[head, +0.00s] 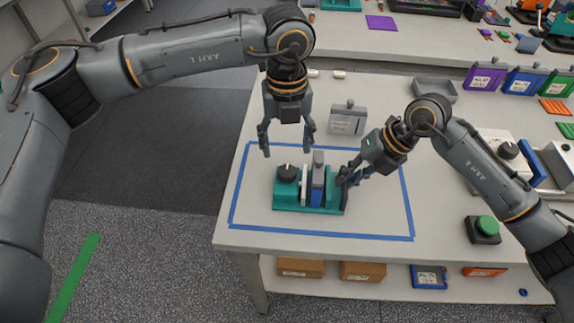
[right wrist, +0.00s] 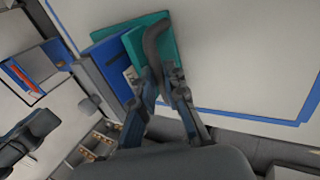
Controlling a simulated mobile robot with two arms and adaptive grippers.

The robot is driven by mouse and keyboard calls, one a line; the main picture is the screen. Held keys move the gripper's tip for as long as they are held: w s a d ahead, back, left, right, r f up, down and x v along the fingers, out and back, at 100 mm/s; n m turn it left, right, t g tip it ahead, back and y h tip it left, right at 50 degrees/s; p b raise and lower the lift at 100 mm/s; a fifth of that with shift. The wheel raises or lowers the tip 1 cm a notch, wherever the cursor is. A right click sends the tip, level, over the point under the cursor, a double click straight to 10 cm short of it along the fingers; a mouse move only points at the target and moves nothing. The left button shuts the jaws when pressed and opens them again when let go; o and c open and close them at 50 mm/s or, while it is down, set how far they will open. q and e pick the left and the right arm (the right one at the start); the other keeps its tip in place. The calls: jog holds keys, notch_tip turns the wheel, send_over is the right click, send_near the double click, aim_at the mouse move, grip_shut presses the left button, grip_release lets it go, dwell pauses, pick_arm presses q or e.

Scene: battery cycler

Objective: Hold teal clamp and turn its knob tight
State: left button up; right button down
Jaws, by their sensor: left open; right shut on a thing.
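The teal clamp (head: 308,210) stands upright inside a blue taped rectangle on the table. Its dark round knob (head: 288,173) tops the left block. A blue cell (head: 317,190) with a grey top sits between a white plate (head: 304,185) and the right teal wall. My left gripper (head: 287,152) is open, pointing down just above the knob, apart from it. My right gripper (head: 347,181) is shut on the dark curved handle at the clamp's right side. In the right wrist view the handle (right wrist: 155,42) shows between the fingertips, against the teal clamp (right wrist: 165,48).
A grey labelled block (head: 347,120) stands behind the clamp, near a grey tray (head: 435,88). Purple, blue and green labelled cells (head: 484,77) stand at the back right. A green button (head: 487,226) sits at the right. The table in front of the clamp is clear.

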aim_at(287, 171)
pick_arm(q)
notch_tip(287, 171, down, 8)
jog(key=shift+r, duration=0.2)
jog(key=c, duration=1.2)
